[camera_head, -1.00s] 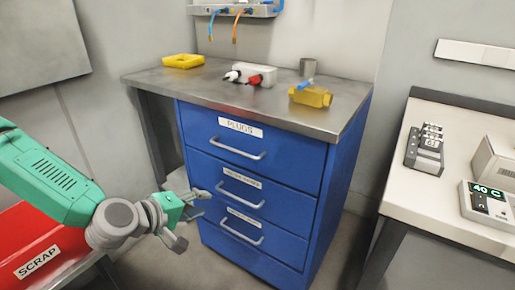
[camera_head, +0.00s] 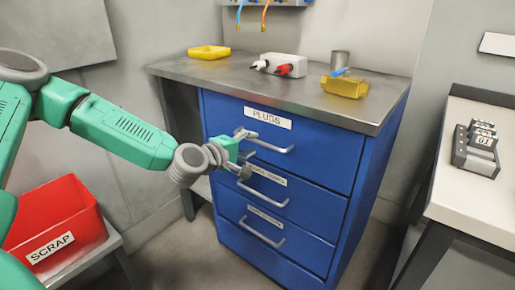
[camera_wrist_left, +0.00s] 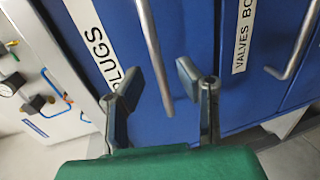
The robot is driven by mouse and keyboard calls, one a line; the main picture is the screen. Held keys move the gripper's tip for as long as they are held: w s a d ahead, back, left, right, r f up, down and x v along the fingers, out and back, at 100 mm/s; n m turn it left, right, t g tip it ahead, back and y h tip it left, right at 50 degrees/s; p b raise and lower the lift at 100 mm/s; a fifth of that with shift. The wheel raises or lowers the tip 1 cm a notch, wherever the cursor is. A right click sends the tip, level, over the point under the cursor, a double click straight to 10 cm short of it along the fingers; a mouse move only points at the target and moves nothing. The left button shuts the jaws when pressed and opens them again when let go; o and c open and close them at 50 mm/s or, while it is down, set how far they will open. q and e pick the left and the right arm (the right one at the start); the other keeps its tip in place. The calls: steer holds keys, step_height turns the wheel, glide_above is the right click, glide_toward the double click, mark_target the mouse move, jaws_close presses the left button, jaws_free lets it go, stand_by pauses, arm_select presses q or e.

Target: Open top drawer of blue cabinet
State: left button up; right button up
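The blue cabinet (camera_head: 300,215) has three drawers with bar handles under a grey metal top. The top drawer (camera_head: 321,146) carries a PLUGS label (camera_head: 267,117) and is closed. Its handle (camera_head: 268,147) is a horizontal silver bar. My left gripper (camera_head: 243,152) is at the left end of this handle. In the left wrist view, the gripper (camera_wrist_left: 158,88) is open, and the end of the handle (camera_wrist_left: 154,55) reaches between its two fingers. I cannot tell whether a finger touches the bar. My right gripper is not in view.
A yellow tray (camera_head: 209,52), a grey block with plugs (camera_head: 281,65) and a yellow item (camera_head: 345,87) lie on the cabinet top. A red SCRAP bin (camera_head: 55,218) stands at left. A white-topped bench (camera_head: 470,195) stands at right, with floor between.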

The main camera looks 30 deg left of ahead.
mark_target(256, 142)
arm_select(q)
steer(key=shift+w+a+f+b, duration=0.15)
steer(key=shift+w+f, duration=0.1)
steer(key=shift+w, duration=0.35)
steer(key=shift+w+a+f+b, duration=0.15)
steer(key=shift+w+f, duration=0.1)
steer(key=shift+w, duration=0.3)
steer(key=shift+w+d, duration=0.1)
steer(key=shift+w, duration=0.2)
steer(key=shift+w+d+r, duration=0.15)
steer(key=shift+d+r, duration=0.1)
steer(key=shift+d, duration=0.3)
steer(key=c, duration=0.7)
steer(key=shift+a, duration=0.15)
jaws_close()
steer(key=shift+a+f, duration=0.1)
steer(key=shift+a, duration=0.05)
